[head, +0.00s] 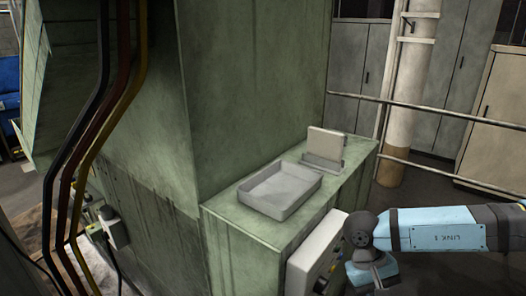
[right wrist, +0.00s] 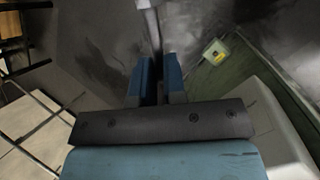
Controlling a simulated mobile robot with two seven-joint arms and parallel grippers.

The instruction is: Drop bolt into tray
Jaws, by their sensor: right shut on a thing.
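The grey tray (head: 284,187) sits on a green machine ledge in the head view, and it looks empty. My right gripper (right wrist: 157,62) shows in the right wrist view with its two blue fingers shut on the bolt (right wrist: 150,28). The bolt is a pale grey piece with a thicker end at the top edge of that view and a thinner shaft running down between the fingers. In the head view only my right arm shows, at the lower right; its fingers and the bolt are not visible there. My left gripper is in neither view.
A grey stand with an upright plate (head: 325,143) is behind the tray on the green ledge (head: 240,226). The tall green machine body (head: 255,80) rises left of the tray. Black, red and yellow cables (head: 105,110) hang at the left. A railing (head: 450,112) runs at the right.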

